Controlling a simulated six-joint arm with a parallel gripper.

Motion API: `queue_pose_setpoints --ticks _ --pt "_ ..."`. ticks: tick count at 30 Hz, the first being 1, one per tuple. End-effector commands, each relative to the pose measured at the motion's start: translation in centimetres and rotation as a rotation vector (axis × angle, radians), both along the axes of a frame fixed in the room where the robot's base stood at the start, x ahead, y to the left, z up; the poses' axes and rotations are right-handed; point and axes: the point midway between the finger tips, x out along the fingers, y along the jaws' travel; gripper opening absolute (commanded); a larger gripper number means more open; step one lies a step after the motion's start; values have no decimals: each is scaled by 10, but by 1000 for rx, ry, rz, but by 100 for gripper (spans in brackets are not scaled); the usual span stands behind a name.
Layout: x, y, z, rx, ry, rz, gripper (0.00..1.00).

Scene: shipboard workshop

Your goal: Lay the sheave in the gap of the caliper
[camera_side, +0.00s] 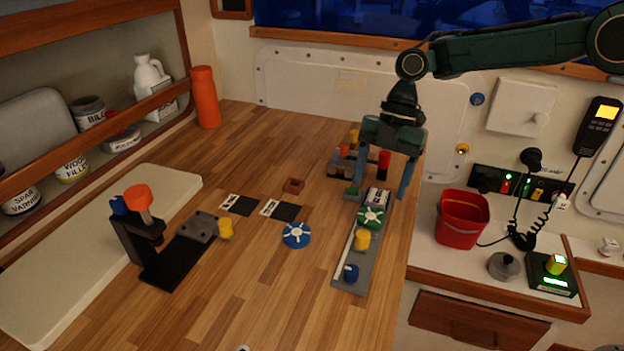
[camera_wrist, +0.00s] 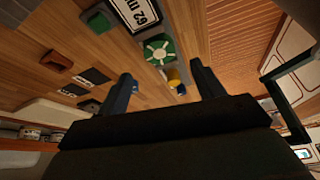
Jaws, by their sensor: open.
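Two spoked wheels look like sheaves. A green one with white spokes (camera_side: 370,217) lies on a grey strip, and also shows in the wrist view (camera_wrist: 159,49). A blue one with white spokes (camera_side: 296,235) lies flat on the wooden bench. A black fixture (camera_side: 170,262) at the left looks like the caliper. It has an upright with orange and blue knobs and, across a gap, a grey block with a yellow knob. My gripper (camera_side: 378,193) is open and empty, pointing down above the strip's far part; its fingers (camera_wrist: 161,73) also show in the wrist view.
The grey strip (camera_side: 342,283) also carries a white-faced block (camera_side: 378,197), a yellow cylinder (camera_side: 362,240) and a blue one (camera_side: 350,272). Dark cards (camera_side: 285,211) and a small brown tray (camera_side: 293,185) lie mid-bench. A red bin (camera_side: 461,219) stands right. The front bench is clear.

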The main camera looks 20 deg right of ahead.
Motion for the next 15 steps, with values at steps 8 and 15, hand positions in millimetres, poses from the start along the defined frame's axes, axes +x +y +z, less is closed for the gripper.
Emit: queue_pose_setpoints --ticks 8,15 --pt "6 -7 21 2 1 -1 67" --pt "9 -10 34 4 1 -1 67"
